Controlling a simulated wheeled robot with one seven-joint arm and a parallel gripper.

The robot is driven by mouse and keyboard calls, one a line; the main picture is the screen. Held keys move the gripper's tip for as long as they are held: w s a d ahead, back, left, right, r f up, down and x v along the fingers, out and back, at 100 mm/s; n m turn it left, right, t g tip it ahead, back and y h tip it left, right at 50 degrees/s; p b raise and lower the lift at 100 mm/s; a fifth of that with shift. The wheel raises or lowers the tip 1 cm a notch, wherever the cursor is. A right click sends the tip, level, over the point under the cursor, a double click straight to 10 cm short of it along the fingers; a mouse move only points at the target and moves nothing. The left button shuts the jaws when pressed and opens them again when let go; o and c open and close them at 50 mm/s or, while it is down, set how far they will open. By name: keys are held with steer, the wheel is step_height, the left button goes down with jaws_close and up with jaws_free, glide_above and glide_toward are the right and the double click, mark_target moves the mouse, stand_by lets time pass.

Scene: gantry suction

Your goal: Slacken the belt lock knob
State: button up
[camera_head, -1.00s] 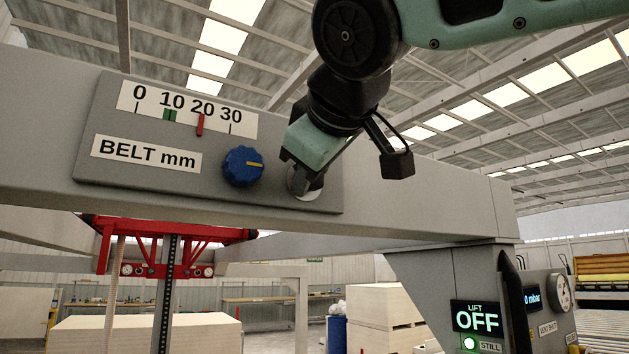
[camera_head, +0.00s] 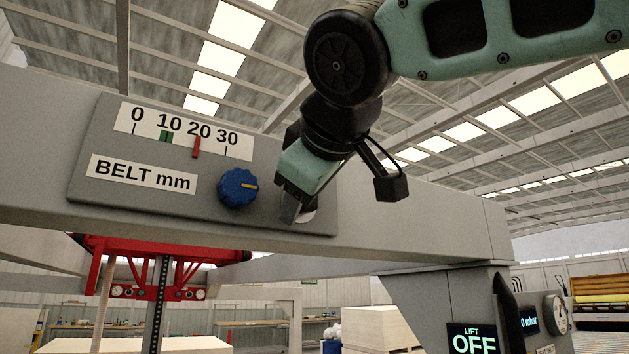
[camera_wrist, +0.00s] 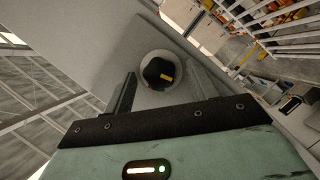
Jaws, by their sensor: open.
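The belt panel (camera_head: 108,204) is a grey plate on the beam, with a "BELT mm" label and a scale from 0 to 30. A red pointer (camera_head: 197,147) stands near 20, and a green mark (camera_head: 166,136) sits near 10. A blue knob (camera_head: 238,188) with a yellow line is right of the label. My gripper (camera_head: 296,212) is at the panel's right end, over a pale round fitting. In the wrist view a black knob (camera_wrist: 159,72) with a yellow mark sits in that pale ring (camera_wrist: 144,84), between my open fingers (camera_wrist: 160,92). Contact cannot be told.
A red frame (camera_head: 150,250) hangs below the beam at left. A post at lower right carries a "LIFT OFF" display (camera_head: 472,340) and a pressure gauge (camera_head: 556,312). Stacked pale boards (camera_head: 380,327) stand behind on the floor.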

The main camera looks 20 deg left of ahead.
steer(key=b+v, duration=0.5)
steer(key=v, duration=1.2)
steer(key=shift+s, duration=0.15)
steer(key=shift+d, duration=0.1)
